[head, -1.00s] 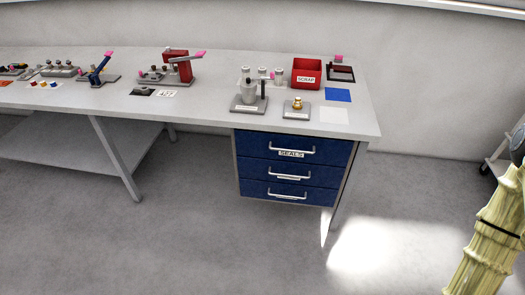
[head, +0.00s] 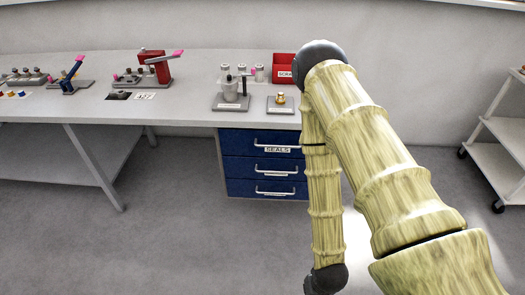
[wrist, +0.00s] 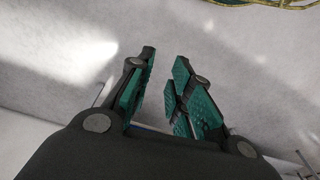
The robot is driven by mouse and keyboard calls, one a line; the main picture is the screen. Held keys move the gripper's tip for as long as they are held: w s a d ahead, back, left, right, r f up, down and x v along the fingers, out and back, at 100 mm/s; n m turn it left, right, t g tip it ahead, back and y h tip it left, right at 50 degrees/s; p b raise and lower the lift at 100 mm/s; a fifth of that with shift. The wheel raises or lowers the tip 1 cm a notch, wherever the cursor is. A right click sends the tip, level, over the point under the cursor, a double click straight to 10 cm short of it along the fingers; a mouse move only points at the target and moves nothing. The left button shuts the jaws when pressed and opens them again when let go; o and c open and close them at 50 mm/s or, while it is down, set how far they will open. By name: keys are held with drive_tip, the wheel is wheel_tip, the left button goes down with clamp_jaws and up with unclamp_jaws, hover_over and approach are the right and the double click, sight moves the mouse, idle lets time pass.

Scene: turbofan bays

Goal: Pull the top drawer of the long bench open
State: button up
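The long bench (head: 190,75) has a light grey top and a blue drawer unit under its right part. The top drawer (head: 237,137) is shut, with a silver bar handle (head: 262,141) and a SEALS label. My arm crosses in front of its right end and hides it. My gripper (wrist: 165,62) shows only in the wrist view. Its green-padded fingers are apart with nothing between them. In the head view it is out of sight, so its distance from the handle cannot be told. A thin blue strip shows behind its base in the wrist view.
Two more blue drawers (head: 240,167) sit below, both shut. On the bench stand a grey fixture (head: 231,100), a red scrap bin (head: 284,65) and a red press (head: 155,66). A white cart (head: 500,150) stands at right. The floor before the drawers is clear.

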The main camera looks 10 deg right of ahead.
drive_tip(key=w+d+f+m+t+b, duration=0.1)
drive_tip(key=w+f+m+t+b, duration=0.15)
drive_tip(key=w+f+b, duration=0.4)
drive_tip(key=w+d+f+m+t+b, duration=0.1)
drive_tip(key=w+t+b, duration=0.2)
drive_tip(key=w, duration=0.7)
drive_tip(key=m+t+y+b, duration=0.3)
drive_tip(key=m+t+b, duration=0.95)
drive_tip(key=b, duration=1.75)
approach(278, 146)
drive_tip(key=w+n+t+b, duration=0.1)
drive_tip(key=w, duration=0.2)
drive_tip(key=w+a+n+t, duration=0.1)
drive_tip(key=w, duration=0.2)
drive_tip(key=w+b, duration=0.1)
drive_tip(key=w, duration=0.3)
drive_tip(key=shift+a+r+n+t+b, duration=0.25)
drive_tip(key=shift+a+n+t+b, duration=0.05)
drive_tip(key=shift+a+n+t, duration=0.1)
drive_tip(key=shift+d, duration=0.1)
clamp_jaws()
